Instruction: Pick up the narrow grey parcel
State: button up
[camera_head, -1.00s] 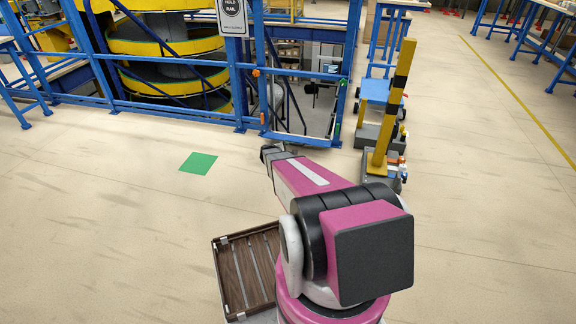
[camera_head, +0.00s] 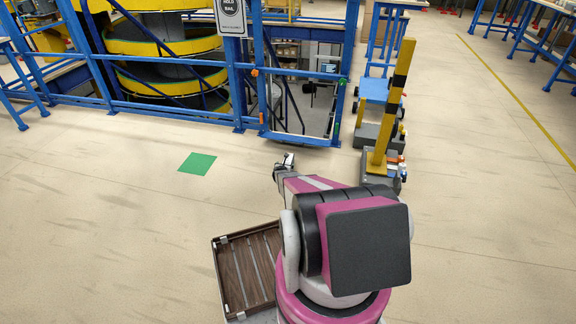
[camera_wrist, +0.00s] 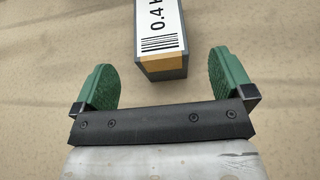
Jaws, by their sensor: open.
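The narrow grey parcel (camera_wrist: 160,32) shows in the wrist view at the top middle, with a white label, a barcode and a strip of brown tape at its near end. Its far end is cut off by the frame edge. My gripper (camera_wrist: 161,68) is open, one green finger on each side of the parcel's near end, with a visible gap on both sides. In the head view my gripper (camera_head: 284,164) is small, at the end of my pink arm above the floor. I cannot clearly make out the parcel there.
A brown slatted tray (camera_head: 232,283) is beside my base at left. A green floor square (camera_head: 197,163) lies to the left. A yellow and black post (camera_head: 391,110) stands to the right of my gripper. Blue railing (camera_head: 190,115) crosses behind. Floor between is clear.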

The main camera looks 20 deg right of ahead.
aim_at(287, 161)
jog(key=x, duration=0.7)
jog(key=shift+w+d+r, duration=0.15)
jog(key=shift+w+r, duration=0.05)
jog(key=shift+w, duration=0.1)
jog(key=c, duration=1.3)
jog(key=shift+o, duration=0.2)
jog(key=shift+r, duration=0.1)
jog(key=shift+r, duration=0.1)
